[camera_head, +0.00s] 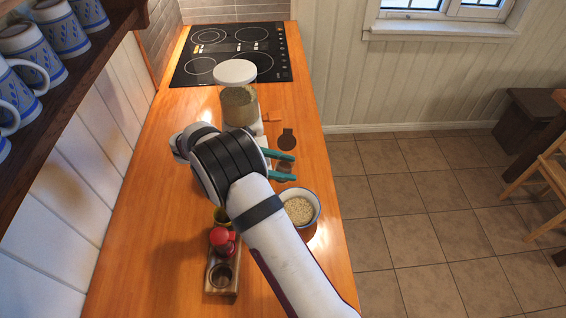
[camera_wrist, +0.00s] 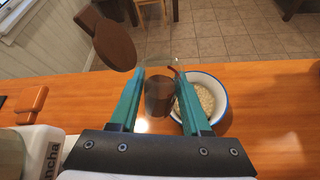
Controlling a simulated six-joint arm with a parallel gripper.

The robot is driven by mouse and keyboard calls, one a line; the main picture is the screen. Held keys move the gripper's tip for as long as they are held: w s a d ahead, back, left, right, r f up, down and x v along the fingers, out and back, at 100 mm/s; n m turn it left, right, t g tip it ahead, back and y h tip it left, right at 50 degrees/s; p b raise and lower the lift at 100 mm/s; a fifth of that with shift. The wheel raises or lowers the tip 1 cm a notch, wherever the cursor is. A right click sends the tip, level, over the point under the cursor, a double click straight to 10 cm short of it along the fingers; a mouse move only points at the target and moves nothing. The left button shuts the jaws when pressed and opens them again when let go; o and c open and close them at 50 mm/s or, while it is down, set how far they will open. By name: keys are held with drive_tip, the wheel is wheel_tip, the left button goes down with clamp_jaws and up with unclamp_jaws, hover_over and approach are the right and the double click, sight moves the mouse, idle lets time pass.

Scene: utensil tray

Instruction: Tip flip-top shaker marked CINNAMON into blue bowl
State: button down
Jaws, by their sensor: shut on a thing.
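My gripper (camera_head: 294,167) is shut on a clear flip-top shaker (camera_wrist: 158,96) with brown contents, seen between the two teal fingers in the wrist view (camera_wrist: 160,75). Its dark brown round lid (camera_wrist: 115,46) stands open to the left there, and shows as a dark disc in the head view (camera_head: 287,140). I cannot read a CINNAMON mark. The bowl (camera_head: 316,217) is white inside with a blue rim and holds pale grains. In the wrist view the bowl (camera_wrist: 222,100) is behind the right finger. In the head view the shaker is above the bowl's place in the picture, apart from it.
A wooden holder (camera_head: 222,285) with a red-topped item (camera_head: 222,238) is at the front left. A white pack (camera_wrist: 45,145) is left of my gripper. The counter's right edge is near the bowl.

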drive_tip(key=shift+s+d+m+t+y, duration=0.3)
drive_tip(key=shift+s+m+t+y, duration=0.1)
drive_tip(key=shift+s+m+t, duration=0.1)
drive_tip(key=shift+s+d+m+t+y, duration=0.25)
drive_tip(key=shift+s+m+t+y, duration=0.15)
drive_tip(key=shift+s, duration=0.05)
drive_tip(key=m+t+y, duration=0.1)
drive_tip(key=m+t, duration=0.1)
drive_tip(key=f+m+t+y, duration=0.1)
drive_tip(key=m+t, duration=0.1)
drive_tip(key=t, duration=0.1)
drive_tip(key=s+m+t+y, duration=0.1)
drive_tip(key=m+t, duration=0.1)
drive_tip(key=t, duration=0.1)
drive_tip(key=shift+s+d+f+m+y, duration=0.1)
drive_tip(key=shift+d+f+m+y, duration=0.2)
drive_tip(key=shift+d+f+m, duration=0.1)
drive_tip(key=shift+r, duration=0.15)
idle(0.7)
idle(0.3)
drive_tip(key=n+g, duration=0.1)
drive_tip(key=n+g+h, duration=0.1)
drive_tip(key=g, duration=0.1)
drive_tip(key=w+n+g, duration=0.1)
drive_tip(key=shift+a+r+n+g+h, duration=0.1)
drive_tip(key=shift+a+n+g+h, duration=0.2)
drive_tip(key=shift+a+n+g, duration=0.1)
